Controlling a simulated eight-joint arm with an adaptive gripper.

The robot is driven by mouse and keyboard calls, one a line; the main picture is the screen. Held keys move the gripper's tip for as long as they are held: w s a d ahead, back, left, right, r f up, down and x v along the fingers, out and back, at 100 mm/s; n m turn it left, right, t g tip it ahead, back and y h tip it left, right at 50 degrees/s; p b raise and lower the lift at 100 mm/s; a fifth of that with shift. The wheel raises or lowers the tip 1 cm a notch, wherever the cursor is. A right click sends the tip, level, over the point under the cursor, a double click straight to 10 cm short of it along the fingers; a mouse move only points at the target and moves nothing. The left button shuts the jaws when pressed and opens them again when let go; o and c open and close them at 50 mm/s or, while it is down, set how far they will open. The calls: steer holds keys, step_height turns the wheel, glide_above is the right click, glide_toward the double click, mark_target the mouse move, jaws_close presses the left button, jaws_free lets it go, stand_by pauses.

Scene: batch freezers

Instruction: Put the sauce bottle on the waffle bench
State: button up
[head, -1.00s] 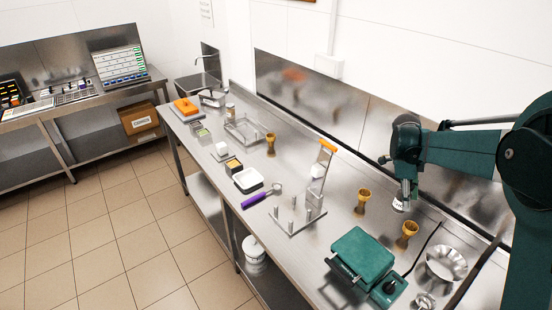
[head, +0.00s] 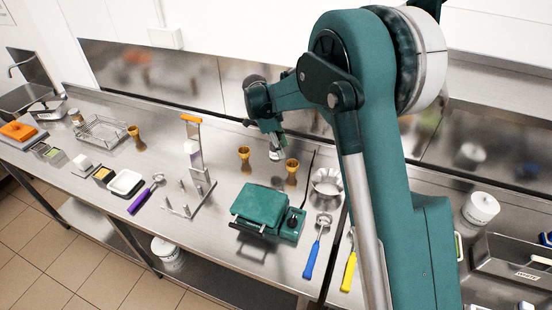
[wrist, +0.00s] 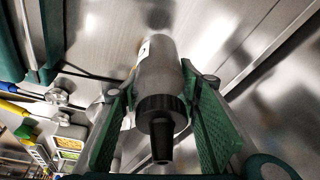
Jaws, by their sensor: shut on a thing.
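The sauce bottle (wrist: 160,82) is pale grey with a black cap and nozzle. In the wrist view it sits between the green finger pads of my gripper (wrist: 165,115), which is shut on it. In the head view my gripper (head: 275,143) is over the back of the steel waffle bench (head: 222,172), with the pale end of the bottle (head: 275,155) showing below it. I cannot tell whether the bottle touches the bench. The green waffle iron (head: 265,209) stands on the bench in front of the gripper.
Brown cone-shaped cups (head: 244,156) and (head: 292,170) stand on either side of the bottle. A fluted metal bowl (head: 326,186) is to the right. A pegged stand (head: 190,190) is to the left. Blue (head: 312,258) and yellow (head: 349,270) handled tools lie near the front right.

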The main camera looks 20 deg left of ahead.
steer(key=shift+f, duration=1.45)
steer(key=shift+f, duration=0.1)
steer(key=shift+f, duration=1.75)
steer(key=shift+f, duration=0.15)
steer(key=o, duration=1)
steer(key=shift+r, duration=0.2)
steer(key=v, duration=1.2)
